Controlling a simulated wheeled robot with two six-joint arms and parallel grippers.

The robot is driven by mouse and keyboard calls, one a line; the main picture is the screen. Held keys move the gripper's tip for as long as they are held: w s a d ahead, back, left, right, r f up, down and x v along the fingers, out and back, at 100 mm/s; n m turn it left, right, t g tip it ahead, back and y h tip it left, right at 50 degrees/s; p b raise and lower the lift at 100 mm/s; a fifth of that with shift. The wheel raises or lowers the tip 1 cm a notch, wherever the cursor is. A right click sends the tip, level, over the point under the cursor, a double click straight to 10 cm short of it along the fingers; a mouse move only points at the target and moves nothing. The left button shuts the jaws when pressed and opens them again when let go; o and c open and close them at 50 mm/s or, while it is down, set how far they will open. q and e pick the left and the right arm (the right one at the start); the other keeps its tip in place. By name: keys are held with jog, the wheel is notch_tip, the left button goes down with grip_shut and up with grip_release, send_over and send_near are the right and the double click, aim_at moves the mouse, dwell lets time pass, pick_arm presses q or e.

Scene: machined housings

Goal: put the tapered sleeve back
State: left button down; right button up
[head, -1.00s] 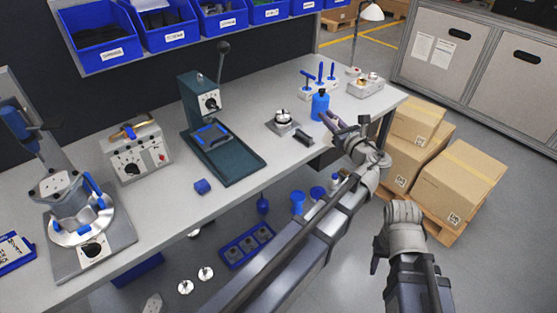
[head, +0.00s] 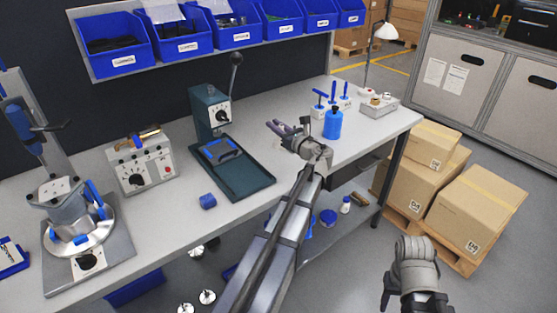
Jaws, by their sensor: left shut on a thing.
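My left gripper (head: 284,129) is over the bench, to the right of the dark green press. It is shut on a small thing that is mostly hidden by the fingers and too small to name. I cannot make out the tapered sleeve for certain. The gripper covers the bench spot where the small silver fixture stood. My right gripper (head: 388,296) hangs low at the bottom right, off the bench and clear of everything; its fingers are too unclear to tell open from shut.
The green press (head: 232,165) and a blue block (head: 207,201) are left of the gripper. A blue bottle (head: 333,124), blue-handled tools (head: 332,98) and a grey tray (head: 379,106) are to its right. Cardboard boxes (head: 416,155) stand beyond the bench end.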

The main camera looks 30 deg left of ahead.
pick_arm(q)
jog(key=shift+f+b, duration=4.25)
jog(key=shift+f, duration=0.4)
jog(key=shift+f, duration=0.2)
jog(key=c, duration=0.8)
grip_release()
jog(key=shift+r, duration=0.1)
jog(key=shift+d+r, duration=0.1)
jog(key=shift+r, duration=0.05)
jog(key=v, duration=1.1)
jog(key=shift+s+d, duration=0.2)
jog(key=shift+d, duration=0.15)
